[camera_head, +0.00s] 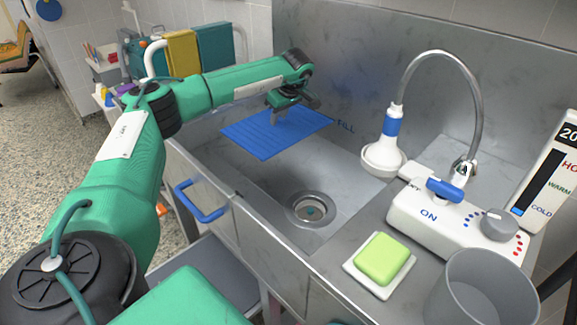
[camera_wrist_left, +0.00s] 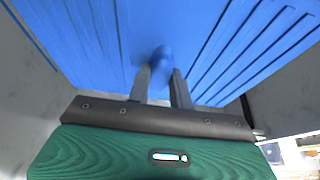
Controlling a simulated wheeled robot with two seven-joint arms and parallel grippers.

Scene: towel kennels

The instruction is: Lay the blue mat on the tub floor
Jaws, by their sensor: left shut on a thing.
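The blue mat (camera_head: 262,140) is a flat ribbed sheet, roughly level, over the back part of the grey metal tub (camera_head: 345,185). My left gripper (camera_head: 277,116) is above the mat, shut on it. In the left wrist view, the fingers (camera_wrist_left: 160,88) close around a small blue knob (camera_wrist_left: 161,58) on the ribbed mat. The mat seems to hang above the tub floor, though the gap beneath it is hard to judge. The round drain (camera_head: 311,209) shows uncovered, in front of the mat. My right gripper is not in view.
A shower head (camera_head: 383,157) hangs from a curved pipe at the tub's right. A control box (camera_head: 450,218), a green soap (camera_head: 383,259) and a grey cup (camera_head: 482,290) stand on the right ledge. A blue handle (camera_head: 202,202) is on the tub's outer left side.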

